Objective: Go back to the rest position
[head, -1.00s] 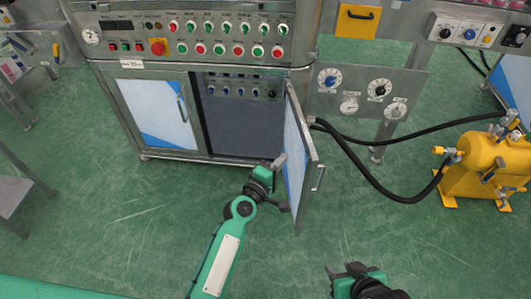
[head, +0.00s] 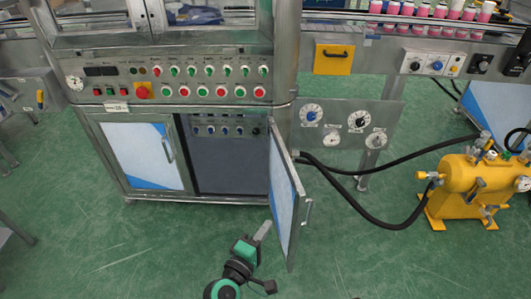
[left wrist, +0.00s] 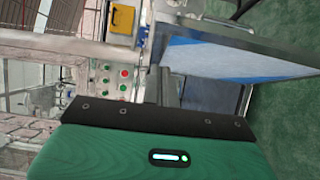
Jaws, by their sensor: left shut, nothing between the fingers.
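My left gripper (head: 263,230) is low in the head view, in front of the open cabinet. It is shut and empty, with its green body (head: 245,250) behind the fingers. The open cabinet door (head: 286,195) stands swung out just right of the gripper, with a small gap visible in the picture. The door also shows at upper right in the left wrist view (left wrist: 235,58). In that view my green gripper body fills the bottom and the fingertips are hard to make out. My right gripper is not in view.
The control cabinet has a closed left door (head: 140,155) and a button panel (head: 190,82). A yellow tank (head: 470,180) stands at the right, with a black hose (head: 360,205) running to the machine. Green floor in front is clear.

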